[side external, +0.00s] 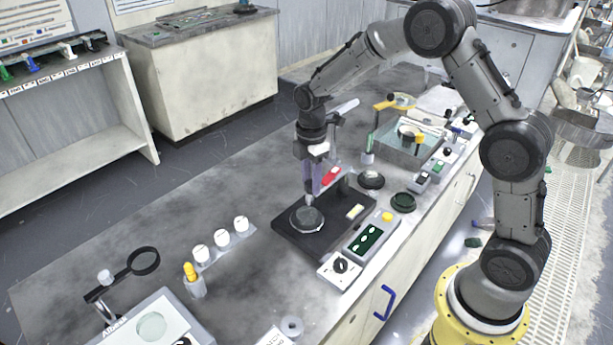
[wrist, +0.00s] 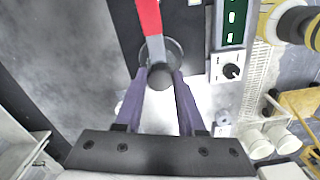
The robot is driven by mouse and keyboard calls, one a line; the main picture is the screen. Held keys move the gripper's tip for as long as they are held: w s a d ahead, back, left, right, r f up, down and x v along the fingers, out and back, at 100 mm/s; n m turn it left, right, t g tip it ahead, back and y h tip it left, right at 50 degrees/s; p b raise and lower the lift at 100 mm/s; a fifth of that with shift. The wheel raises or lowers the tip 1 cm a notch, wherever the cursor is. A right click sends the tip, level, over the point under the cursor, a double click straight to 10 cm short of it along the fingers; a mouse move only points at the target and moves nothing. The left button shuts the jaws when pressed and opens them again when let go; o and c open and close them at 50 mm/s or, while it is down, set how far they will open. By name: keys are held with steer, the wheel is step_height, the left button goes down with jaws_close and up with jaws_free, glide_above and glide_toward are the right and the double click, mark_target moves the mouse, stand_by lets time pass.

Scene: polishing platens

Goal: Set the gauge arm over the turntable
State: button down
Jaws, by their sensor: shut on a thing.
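The turntable (side external: 307,219) is a round grey disc on a dark base plate (side external: 283,232) on the bench. The gauge arm (side external: 331,176) has a red bar that shows beside my gripper. In the wrist view the gauge arm (wrist: 149,18) runs from the top, red then grey, across the turntable (wrist: 176,52) to a dark round knob (wrist: 161,76). My gripper (wrist: 161,74) has its two purple fingers on either side of this knob and is shut on it. In the side view my gripper (side external: 311,194) is just above the turntable; the fingers hide part of the arm.
A control panel (side external: 366,238) with a dial (side external: 340,266) stands right of the base. White-capped jars (side external: 222,238) and a yellow-topped bottle (side external: 193,279) stand to the left. A grey tray (side external: 397,145) is behind. The bench's left-middle is clear.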

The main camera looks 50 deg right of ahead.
steer(key=shift+s+r, duration=0.1)
steer(key=shift+s, duration=0.05)
stand_by(0.3)
steer(key=c, duration=0.5)
jaws_free()
step_height(320, 180, up, 14)
